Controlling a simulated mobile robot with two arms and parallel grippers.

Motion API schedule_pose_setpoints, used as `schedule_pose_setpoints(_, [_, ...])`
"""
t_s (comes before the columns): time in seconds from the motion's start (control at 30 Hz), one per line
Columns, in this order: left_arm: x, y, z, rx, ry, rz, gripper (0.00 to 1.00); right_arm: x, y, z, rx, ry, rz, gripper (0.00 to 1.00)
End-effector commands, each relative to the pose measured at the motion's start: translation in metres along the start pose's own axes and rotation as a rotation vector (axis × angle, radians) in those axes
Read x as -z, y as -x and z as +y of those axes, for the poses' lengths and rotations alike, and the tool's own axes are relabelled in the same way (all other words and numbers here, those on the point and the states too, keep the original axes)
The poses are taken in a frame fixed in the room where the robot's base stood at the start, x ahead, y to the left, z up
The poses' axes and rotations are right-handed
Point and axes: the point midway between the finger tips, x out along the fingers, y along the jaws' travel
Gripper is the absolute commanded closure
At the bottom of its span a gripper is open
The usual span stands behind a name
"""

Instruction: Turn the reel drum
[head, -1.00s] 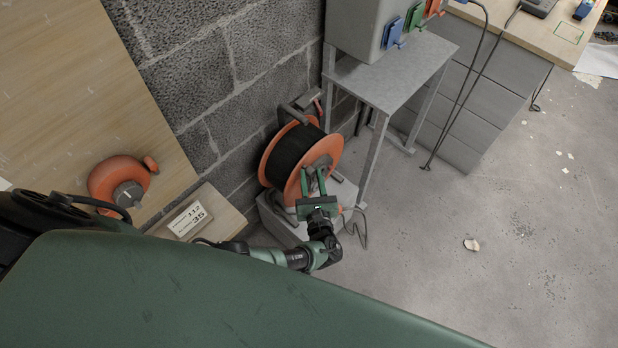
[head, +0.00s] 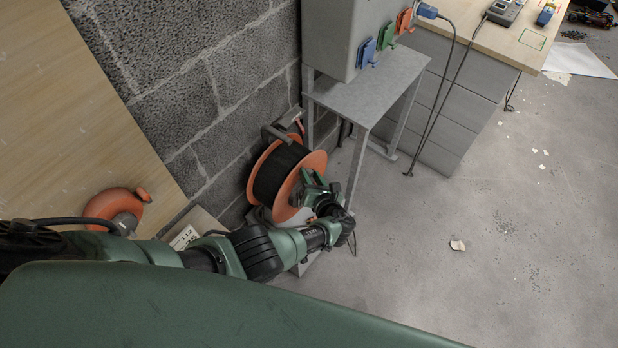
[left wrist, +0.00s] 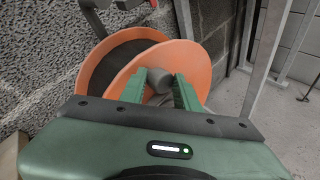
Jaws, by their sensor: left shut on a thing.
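The reel drum (head: 272,176) stands low beside the block wall, with two orange flanges and black conduit wound between them. In the left wrist view its near orange flange (left wrist: 198,62) faces me. A grey hub (left wrist: 159,82) sticks out from the flange's middle. My left gripper (head: 306,184) is at this near face. In the left wrist view the left gripper (left wrist: 159,90) has one green finger on each side of the hub and is shut on it. The gripper and forearm hide part of the hub and flange in the head view. My right gripper is not in view.
A grey metal stand (head: 372,88) carries a grey box (head: 345,35) with coloured sockets, close right of the reel. Another orange reel (head: 117,207) is by the wooden board (head: 75,110) at left. The floor (head: 440,190) at right is mostly clear.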

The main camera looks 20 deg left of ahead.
Motion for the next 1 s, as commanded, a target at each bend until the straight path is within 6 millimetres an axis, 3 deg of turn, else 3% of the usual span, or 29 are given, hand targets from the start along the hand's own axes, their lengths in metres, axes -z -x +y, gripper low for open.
schedule_pose_setpoints(0.3, [0.002, 0.001, -0.001, 0.002, -0.002, 0.004, 1.00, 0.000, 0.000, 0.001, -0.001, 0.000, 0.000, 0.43])
schedule_pose_setpoints(0.33, [0.002, 0.001, -0.001, 0.002, -0.002, 0.004, 0.66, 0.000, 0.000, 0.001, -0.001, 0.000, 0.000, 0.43])
schedule_pose_setpoints(0.37, [0.002, 0.001, -0.001, 0.002, -0.002, 0.004, 0.59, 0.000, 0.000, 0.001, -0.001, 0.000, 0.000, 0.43])
schedule_pose_setpoints(0.73, [0.000, 0.004, 0.000, 0.001, -0.001, 0.002, 0.59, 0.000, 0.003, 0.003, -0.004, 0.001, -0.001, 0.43])
schedule_pose_setpoints(1.0, [-0.002, 0.047, 0.001, 0.004, -0.002, 0.004, 0.59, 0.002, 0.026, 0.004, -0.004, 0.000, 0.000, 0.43])
